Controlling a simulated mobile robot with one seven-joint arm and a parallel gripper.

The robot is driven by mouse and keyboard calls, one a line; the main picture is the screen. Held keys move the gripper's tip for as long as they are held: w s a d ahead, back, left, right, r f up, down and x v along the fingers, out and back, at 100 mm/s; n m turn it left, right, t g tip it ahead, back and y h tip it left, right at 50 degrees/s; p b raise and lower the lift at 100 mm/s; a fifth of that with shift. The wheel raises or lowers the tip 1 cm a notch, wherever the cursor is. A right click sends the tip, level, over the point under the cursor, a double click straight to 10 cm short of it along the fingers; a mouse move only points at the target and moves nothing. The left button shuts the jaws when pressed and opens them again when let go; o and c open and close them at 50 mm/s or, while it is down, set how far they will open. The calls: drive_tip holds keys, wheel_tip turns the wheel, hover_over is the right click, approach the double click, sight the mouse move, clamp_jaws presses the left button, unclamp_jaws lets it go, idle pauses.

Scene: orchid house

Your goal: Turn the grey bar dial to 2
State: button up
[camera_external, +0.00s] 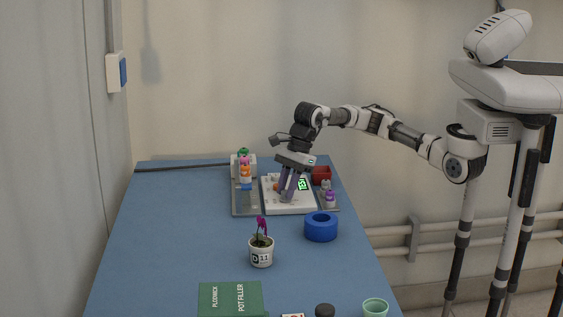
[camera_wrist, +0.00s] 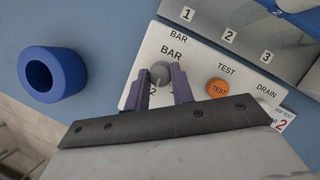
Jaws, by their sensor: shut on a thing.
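The grey bar dial (camera_wrist: 160,71) is on a white panel (camera_wrist: 186,47), under the printed word BAR. My gripper (camera_wrist: 162,84) has its two purple fingers on either side of the dial and is shut on it. A small printed 2 shows between the fingers, below the dial. The dial's pointer and the rest of its scale are hidden or too small to read. In the external view my gripper (camera_external: 289,187) reaches down onto the white panel (camera_external: 291,208), and the dial cannot be made out there.
An orange TEST button (camera_wrist: 217,88) sits right of the dial, near a DRAIN label. A blue ring (camera_external: 321,227) and a potted magenta orchid (camera_external: 261,255) stand nearer the front. Bottles (camera_external: 245,172) stand left of the panel, a red bin (camera_external: 320,174) behind right. The left table is clear.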

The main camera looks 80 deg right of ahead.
drive_tip(key=shift+s+f+m+h+b, duration=0.1)
drive_tip(key=shift+m+h+b, duration=0.2)
drive_tip(key=shift+m+b, duration=0.25)
drive_tip(key=o, duration=1)
drive_tip(key=v, duration=1.4)
drive_tip(key=shift+s, duration=0.1)
